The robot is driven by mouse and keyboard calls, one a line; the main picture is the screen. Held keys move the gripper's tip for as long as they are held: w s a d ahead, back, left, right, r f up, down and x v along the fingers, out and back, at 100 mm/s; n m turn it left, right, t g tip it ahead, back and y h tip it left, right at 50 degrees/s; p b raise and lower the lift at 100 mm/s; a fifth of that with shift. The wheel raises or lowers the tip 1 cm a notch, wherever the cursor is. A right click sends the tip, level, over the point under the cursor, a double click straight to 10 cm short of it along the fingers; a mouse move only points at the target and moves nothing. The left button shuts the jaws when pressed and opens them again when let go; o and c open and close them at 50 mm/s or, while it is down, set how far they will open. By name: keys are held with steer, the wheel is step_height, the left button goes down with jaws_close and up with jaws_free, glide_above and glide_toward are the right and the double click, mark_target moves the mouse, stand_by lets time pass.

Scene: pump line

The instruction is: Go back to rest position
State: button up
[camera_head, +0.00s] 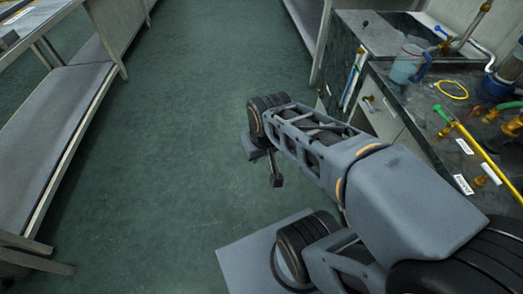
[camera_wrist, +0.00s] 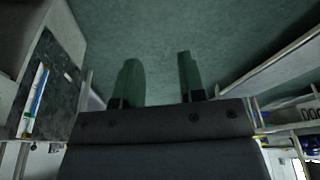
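My gripper shows in the wrist view (camera_wrist: 159,62) as two dark green fingers standing clearly apart, with only green floor between and beyond them. It is open and holds nothing. In the head view my arm reaches from the lower right toward the middle, over open floor. The gripper end is partly hidden there behind the wrist; one dark finger part hangs down over the floor, left of the bench. No task object is in the gripper.
A dark workbench (camera_head: 409,145) on the right holds a bluish jug (camera_head: 404,66), a yellow ring (camera_head: 451,89) and a yellow pipe (camera_head: 490,160). A grey shelf unit (camera_head: 55,125) stands on the left. The green floor (camera_head: 185,110) between them is clear.

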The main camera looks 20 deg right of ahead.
steer(key=s+d+r+g+h+p, duration=0.1)
steer(key=s+r+p, duration=0.1)
steer(key=r+p, duration=0.7)
steer(key=s+d+r+g+p, duration=0.1)
steer(key=s+r+g+p, duration=0.1)
steer(key=r+p, duration=0.65)
steer(key=w+a+r+t+y+p, duration=0.1)
steer(key=w+a+r+t+p, duration=0.1)
steer(key=r+p, duration=0.5)
steer(key=shift+w+a+r+t, duration=0.2)
steer(key=shift+w+r+t, duration=0.7)
